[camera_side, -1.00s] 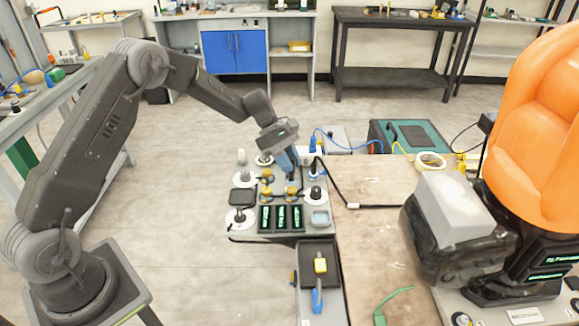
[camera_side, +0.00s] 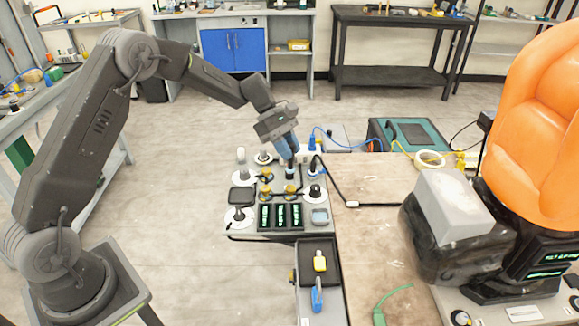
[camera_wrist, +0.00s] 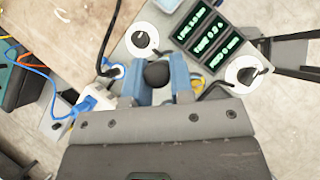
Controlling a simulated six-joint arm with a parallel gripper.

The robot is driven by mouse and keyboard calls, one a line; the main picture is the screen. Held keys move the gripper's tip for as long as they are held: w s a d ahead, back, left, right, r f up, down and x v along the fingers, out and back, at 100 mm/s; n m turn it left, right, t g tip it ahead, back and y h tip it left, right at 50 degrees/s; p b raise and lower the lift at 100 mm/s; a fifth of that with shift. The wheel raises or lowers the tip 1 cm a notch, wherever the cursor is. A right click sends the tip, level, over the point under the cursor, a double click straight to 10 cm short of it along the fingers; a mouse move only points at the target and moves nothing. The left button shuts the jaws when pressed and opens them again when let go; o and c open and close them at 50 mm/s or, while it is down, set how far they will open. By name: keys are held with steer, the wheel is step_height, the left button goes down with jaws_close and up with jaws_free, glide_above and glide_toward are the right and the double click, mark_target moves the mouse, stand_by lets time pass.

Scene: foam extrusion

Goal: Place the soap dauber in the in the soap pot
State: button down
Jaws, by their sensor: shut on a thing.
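My gripper (camera_side: 288,150) is over the far part of the small workstation, its blue fingers pointing down. In the wrist view my gripper (camera_wrist: 156,78) is shut on a dark, round-topped thing (camera_wrist: 157,73), which I take to be the soap dauber. Its dark lower part (camera_side: 290,171) shows just below the fingertips in the side view; I cannot tell whether it touches anything beneath. I cannot tell for sure which item is the soap pot. A small blue-grey square container (camera_side: 320,216) and a black square dish (camera_side: 241,197) sit on the workstation.
Several white discs with dark knobs surround the fingers, one (camera_side: 314,193) at the right. Yellow fittings (camera_side: 266,190) and digital displays (camera_side: 280,216) stand nearer the camera. Blue and black cables run at the right (camera_side: 340,190). An orange seat (camera_side: 535,140) stands far right.

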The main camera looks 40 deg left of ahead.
steer(key=s+r, duration=0.3)
steer(key=s, duration=0.1)
steer(key=shift+w+d+r+x, duration=0.3)
steer(key=shift+w+x, duration=0.1)
steer(key=shift+x, duration=2.3)
steer(key=shift+w+d+r+x, duration=0.2)
steer(key=shift+w+d+x, duration=0.15)
steer(key=shift+x, duration=2.35)
steer(key=shift+w+d+r+x, duration=0.3)
steer(key=shift+w+x, duration=0.15)
steer(key=shift+x, duration=2.2)
steer(key=shift+f, duration=0.15)
steer(key=c, duration=1)
jaws_free()
